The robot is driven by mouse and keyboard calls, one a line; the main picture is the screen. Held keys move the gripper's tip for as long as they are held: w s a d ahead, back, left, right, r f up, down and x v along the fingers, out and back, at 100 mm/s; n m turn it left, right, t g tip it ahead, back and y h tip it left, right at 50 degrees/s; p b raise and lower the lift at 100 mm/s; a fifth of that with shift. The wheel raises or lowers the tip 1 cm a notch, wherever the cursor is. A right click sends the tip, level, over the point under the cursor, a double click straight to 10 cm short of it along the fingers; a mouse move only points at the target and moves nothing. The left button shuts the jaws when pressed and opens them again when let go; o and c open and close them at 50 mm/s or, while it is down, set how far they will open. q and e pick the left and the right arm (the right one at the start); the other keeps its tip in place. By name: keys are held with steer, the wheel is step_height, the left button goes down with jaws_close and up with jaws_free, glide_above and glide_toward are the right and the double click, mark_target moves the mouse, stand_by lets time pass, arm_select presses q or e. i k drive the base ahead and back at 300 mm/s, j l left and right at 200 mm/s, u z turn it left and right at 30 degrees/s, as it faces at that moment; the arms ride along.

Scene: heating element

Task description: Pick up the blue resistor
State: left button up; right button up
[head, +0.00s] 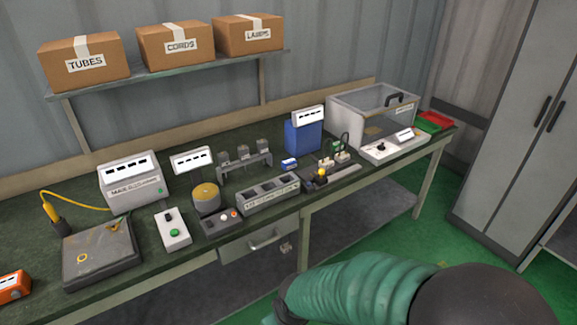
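A small blue block with a white label (289,163) lies on the dark green workbench (135,212), near its middle. A larger upright blue box (301,138) with a white label on top stands just behind it. I cannot tell for sure which blue thing is the resistor; no part is readable as one. A green ribbed sleeve with dark ends, which looks like part of my arm, fills the bottom right. Neither of my grippers is in view.
A grey slotted holder (268,195) and a black control box (221,220) stand along the bench's front edge. A clear-lidded case (373,113) and red bin (436,120) are at right. A shelf with cardboard boxes (175,45) hangs above. A grey cabinet (515,110) stands right.

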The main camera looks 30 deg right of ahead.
mark_target(290, 163)
steer(key=i+l+z, duration=0.15)
steer(key=z, duration=0.2)
steer(key=i+l+z, duration=0.15)
steer(key=l+z, duration=0.2)
steer(key=i+l+z, duration=0.1)
steer(key=z, duration=0.2)
steer(key=i+l+z, duration=0.15)
steer(key=i+z, duration=0.6)
steer(key=i+u, duration=0.25)
steer(key=u, duration=0.2)
steer(key=i+l+u, duration=0.15)
steer(key=u, duration=0.35)
steer(key=i+l+u, duration=0.2)
steer(key=u, duration=0.25)
steer(key=i+l+u, duration=0.2)
steer(key=u, duration=0.25)
steer(key=i+l+u, duration=0.1)
steer(key=l+u, duration=0.25)
steer(key=u, duration=0.15)
steer(key=l+u, duration=0.45)
steer(key=i+j, duration=0.05)
steer(key=j, duration=0.05)
